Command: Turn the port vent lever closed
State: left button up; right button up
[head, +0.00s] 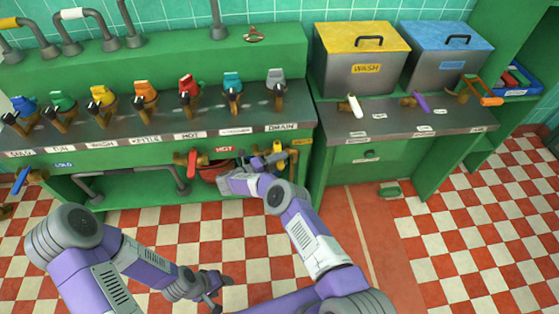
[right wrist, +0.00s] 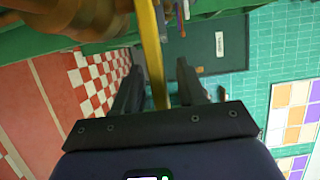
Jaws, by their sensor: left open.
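No label reading "port vent" is legible, so I cannot tell by text which lever it is. A yellow lever (head: 277,149) stands at the lower front of the green bench, under the drain end. My right gripper (head: 262,163) is close beside it in the head view. In the right wrist view a yellow bar (right wrist: 152,40) runs between the fingers of my right gripper (right wrist: 160,75); gaps show on both sides, so it looks open around the bar. My left gripper (head: 222,290) is open and empty, low over the checkered floor.
A red lever (head: 193,162) by a "HOT" label and a blue lever (head: 20,180) are on the bench front. Several coloured taps line its top. A right-hand counter (head: 400,124) holds white, purple and orange handles below two bins. Checkered floor (head: 480,200) at right is clear.

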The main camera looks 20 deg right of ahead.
jog(key=shift+a, duration=0.15)
jog(key=s+a, duration=0.1)
jog(key=a, duration=0.6)
jog(key=shift+a+p, duration=0.15)
jog(key=shift+p, duration=0.25)
